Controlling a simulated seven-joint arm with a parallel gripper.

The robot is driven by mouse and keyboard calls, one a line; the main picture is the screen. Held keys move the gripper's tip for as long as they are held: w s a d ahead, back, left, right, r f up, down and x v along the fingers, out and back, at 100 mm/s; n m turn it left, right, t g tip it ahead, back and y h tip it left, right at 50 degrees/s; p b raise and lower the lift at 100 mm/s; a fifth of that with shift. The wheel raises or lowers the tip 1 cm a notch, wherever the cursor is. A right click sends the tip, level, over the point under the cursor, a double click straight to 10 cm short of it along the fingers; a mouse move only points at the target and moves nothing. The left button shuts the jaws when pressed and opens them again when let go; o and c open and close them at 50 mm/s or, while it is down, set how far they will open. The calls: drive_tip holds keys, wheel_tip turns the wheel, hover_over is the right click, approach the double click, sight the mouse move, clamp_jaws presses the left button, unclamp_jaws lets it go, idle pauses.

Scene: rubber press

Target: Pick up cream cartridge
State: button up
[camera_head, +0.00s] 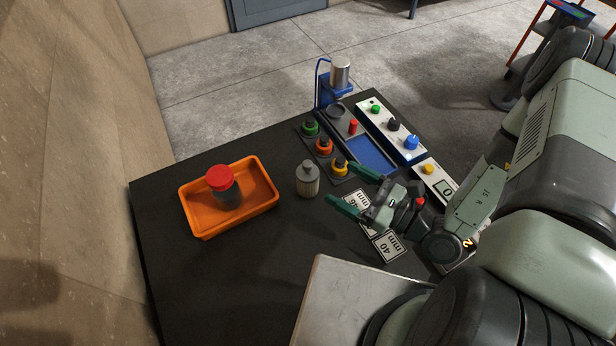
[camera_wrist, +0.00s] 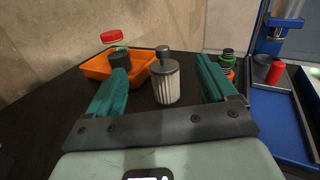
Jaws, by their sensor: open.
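The cream cartridge (camera_head: 308,180) stands upright on the dark table, a ribbed cream cylinder with a grey top and knob. It also shows in the wrist view (camera_wrist: 166,82), between and beyond my two green fingers. My gripper (camera_head: 346,186) is open and empty, to the right of the cartridge in the head view, with its fingers pointing towards it. The fingers do not appear to touch the cartridge. In the wrist view my gripper (camera_wrist: 165,88) has its fingers wide apart on either side of the cartridge.
An orange tray (camera_head: 260,208) holding a dark part with a red top (camera_head: 221,178) is left of the cartridge. Green, orange and yellow ringed parts (camera_head: 324,147) stand close behind it. A blue press (camera_head: 336,92) is at the back. Labelled plates (camera_head: 388,246) lie near my gripper.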

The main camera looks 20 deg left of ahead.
sight(310, 172)
drive_tip(key=f+m, duration=0.1)
drive_tip(key=f+t, duration=0.1)
drive_tip(key=shift+s+f+m+t+h, duration=0.3)
drive_tip(key=shift+m+h, duration=0.1)
drive_tip(key=shift+w+a+f, duration=0.1)
drive_tip(key=shift+a+f, duration=0.05)
drive_tip(key=shift+a, duration=0.15)
drive_tip(key=x, duration=1)
drive_tip(key=shift+a, duration=0.1)
drive_tip(key=shift+c, duration=0.3)
drive_tip(key=c, duration=1)
drive_tip(key=shift+c, duration=0.2)
